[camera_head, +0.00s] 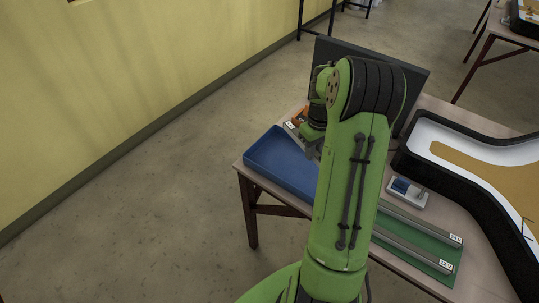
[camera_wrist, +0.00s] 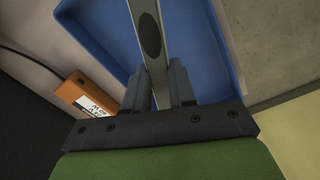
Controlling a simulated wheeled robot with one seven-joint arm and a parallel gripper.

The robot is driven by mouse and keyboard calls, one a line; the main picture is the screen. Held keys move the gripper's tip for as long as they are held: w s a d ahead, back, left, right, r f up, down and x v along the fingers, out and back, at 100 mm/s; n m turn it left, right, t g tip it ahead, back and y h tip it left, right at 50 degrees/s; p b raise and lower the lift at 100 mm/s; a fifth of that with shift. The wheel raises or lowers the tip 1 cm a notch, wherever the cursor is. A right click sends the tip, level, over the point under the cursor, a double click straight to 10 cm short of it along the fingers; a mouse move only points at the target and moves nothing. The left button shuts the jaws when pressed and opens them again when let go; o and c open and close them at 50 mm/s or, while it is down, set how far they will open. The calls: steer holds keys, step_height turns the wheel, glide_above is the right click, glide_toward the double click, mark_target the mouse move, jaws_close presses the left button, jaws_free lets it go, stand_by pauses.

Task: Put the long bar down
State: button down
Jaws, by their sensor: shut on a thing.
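My gripper (camera_wrist: 160,88) is shut on a long grey bar (camera_wrist: 146,15) with a dark oval mark on its face. In the wrist view the bar runs from between the fingers to the top edge, over the blue tray (camera_wrist: 105,30). I cannot tell whether it touches the tray floor. In the head view my gripper (camera_head: 311,146) is at the far right end of the blue tray (camera_head: 262,165), partly hidden by my arm. Two other long bars lie on a green mat (camera_head: 432,257) at the table's near right; my arm hides their left ends.
An orange box (camera_wrist: 84,94) with a white label and a black cable stands beside the tray. A dark upright panel (camera_head: 415,75) stands behind my arm. A small grey and blue device (camera_head: 403,191) and a black-rimmed lightbox (camera_head: 480,150) are to the right.

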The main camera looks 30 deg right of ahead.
mark_target(309, 176)
step_height(309, 176, down, 10)
steer(key=shift+r+b, duration=0.1)
steer(key=shift+b, duration=1.15)
steer(key=c, duration=0.9)
jaws_free()
steer(key=shift+c, duration=0.2)
